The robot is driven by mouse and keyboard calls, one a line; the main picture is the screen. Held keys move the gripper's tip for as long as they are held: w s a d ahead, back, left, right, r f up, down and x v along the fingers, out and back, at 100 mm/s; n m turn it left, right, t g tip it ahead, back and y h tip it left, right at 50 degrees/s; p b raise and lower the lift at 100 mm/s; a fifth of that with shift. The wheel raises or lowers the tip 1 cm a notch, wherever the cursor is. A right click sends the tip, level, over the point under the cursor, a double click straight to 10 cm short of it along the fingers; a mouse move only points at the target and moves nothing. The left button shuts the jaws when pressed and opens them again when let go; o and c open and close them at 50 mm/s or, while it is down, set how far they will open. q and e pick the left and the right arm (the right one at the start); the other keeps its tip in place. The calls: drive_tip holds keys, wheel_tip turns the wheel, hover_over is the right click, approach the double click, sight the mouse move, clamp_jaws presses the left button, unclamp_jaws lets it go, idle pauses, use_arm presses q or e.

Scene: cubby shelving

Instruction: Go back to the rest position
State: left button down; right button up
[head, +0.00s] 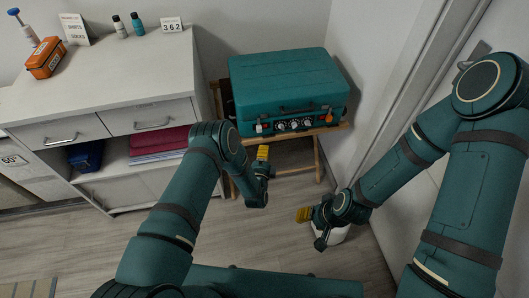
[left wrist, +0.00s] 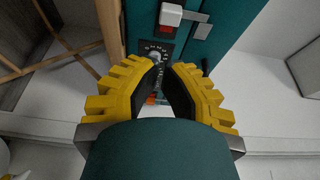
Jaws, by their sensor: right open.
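My left gripper (head: 262,153) is just in front of and below the control panel of a teal case in the head view. In the left wrist view its two yellow-padded fingers (left wrist: 166,66) are apart, with nothing held between them; the panel with a dial (left wrist: 153,54) shows beyond the tips. My right gripper (head: 303,214) is low over the floor at the right, its yellow fingertips pointing left. It is open, and I see nothing held in it.
The teal case (head: 285,78) sits shut on a wooden stand (head: 318,160). A white cabinet (head: 110,85) with drawers stands at the left, bearing an orange box (head: 46,60) and small bottles. A white wall is close on the right. A white object (head: 333,236) is below my right gripper.

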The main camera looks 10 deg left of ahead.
idle(0.5)
use_arm(q)
drive_tip(key=s+a+r+n+g+h, duration=0.1)
drive_tip(key=s+r+n+g, duration=0.1)
drive_tip(key=s+n+g, duration=0.3)
drive_tip(key=s+a+r+n+g+h, duration=0.1)
drive_tip(key=s+r+n+g, duration=0.2)
drive_tip(key=s, duration=1.1)
drive_tip(key=s+a+r+n+g+h, duration=0.1)
drive_tip(key=s+r+n+g, duration=0.1)
drive_tip(key=s+n+g, duration=0.6)
drive_tip(key=s+n, duration=0.1)
drive_tip(key=n, duration=0.3)
drive_tip(key=shift+s+r, duration=0.2)
drive_tip(key=shift+r, duration=0.15)
drive_tip(key=shift+a, duration=0.1)
